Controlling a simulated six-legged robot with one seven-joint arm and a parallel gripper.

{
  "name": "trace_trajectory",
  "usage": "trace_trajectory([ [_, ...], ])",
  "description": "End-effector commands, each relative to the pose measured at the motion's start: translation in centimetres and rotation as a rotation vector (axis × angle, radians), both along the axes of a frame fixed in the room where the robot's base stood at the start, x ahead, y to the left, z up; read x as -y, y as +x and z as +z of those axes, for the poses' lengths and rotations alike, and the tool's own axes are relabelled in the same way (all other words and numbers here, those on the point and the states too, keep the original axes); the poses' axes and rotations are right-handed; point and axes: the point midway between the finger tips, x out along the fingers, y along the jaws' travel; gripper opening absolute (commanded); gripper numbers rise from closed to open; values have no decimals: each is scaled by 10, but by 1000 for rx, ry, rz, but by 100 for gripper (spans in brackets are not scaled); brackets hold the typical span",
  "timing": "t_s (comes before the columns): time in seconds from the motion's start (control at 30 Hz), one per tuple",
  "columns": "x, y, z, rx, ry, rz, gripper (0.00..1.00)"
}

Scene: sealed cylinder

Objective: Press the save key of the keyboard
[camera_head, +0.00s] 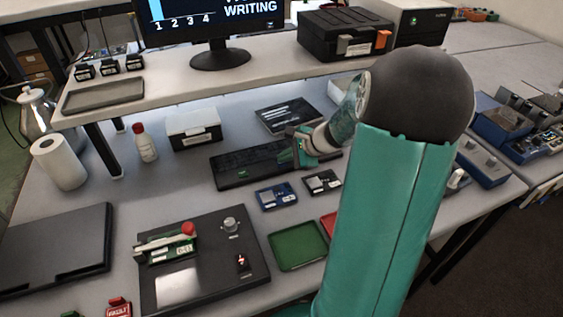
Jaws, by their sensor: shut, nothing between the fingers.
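The keyboard (240,168) is a dark, flat slab lying on the lower table, below the raised shelf. Its single keys are too small and dark to tell apart, so I cannot pick out the save key. My gripper (298,160) is at the right part of the keyboard, with its teal and dark end low over it. Its fingers are shut with nothing held. I cannot tell whether the fingertips touch a key.
A blue device (277,197) and a black device (322,183) lie just in front of the keyboard. A green tray (298,246) and a dark panel (205,270) with a knob lie nearer. Behind are a white box (194,130), a bottle (145,145) and a dark tablet (287,115).

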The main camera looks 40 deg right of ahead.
Motion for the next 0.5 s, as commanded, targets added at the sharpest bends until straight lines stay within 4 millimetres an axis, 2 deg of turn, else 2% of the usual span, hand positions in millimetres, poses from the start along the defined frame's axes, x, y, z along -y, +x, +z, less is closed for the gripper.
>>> trace_trajectory([
  [0.33,0,0,0,0,0,0,0],
  [0.5,0,0,6,0,-2,0,0],
])
